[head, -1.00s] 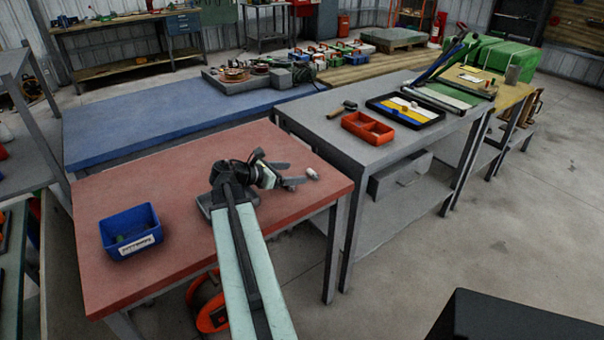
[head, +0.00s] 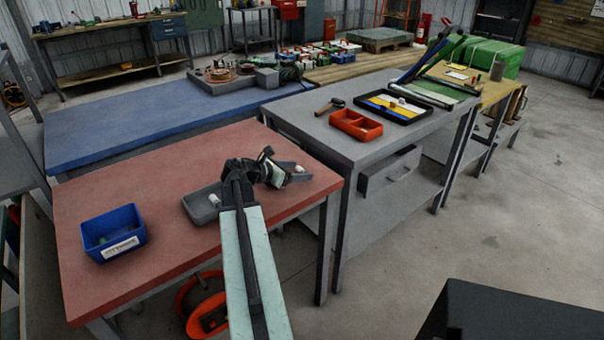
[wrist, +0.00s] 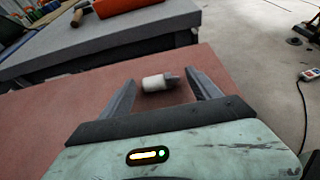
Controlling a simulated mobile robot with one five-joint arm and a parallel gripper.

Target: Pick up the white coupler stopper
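The white coupler stopper (wrist: 153,83), a short white cylinder with a grey end, lies on its side on the red tabletop (head: 150,184). In the wrist view it sits between the fingertips of my open gripper (wrist: 158,80), with a gap on either side. In the head view the stopper (head: 299,168) is a small white spot near the table's right edge, at my gripper (head: 289,171), which partly hides it.
A grey tray (head: 199,209) with a white piece in it is left of my arm. A blue bin (head: 113,233) stands at the table's left. The grey bench (head: 330,140) behind holds an orange divided tray (head: 356,125). The tabletop around the stopper is clear.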

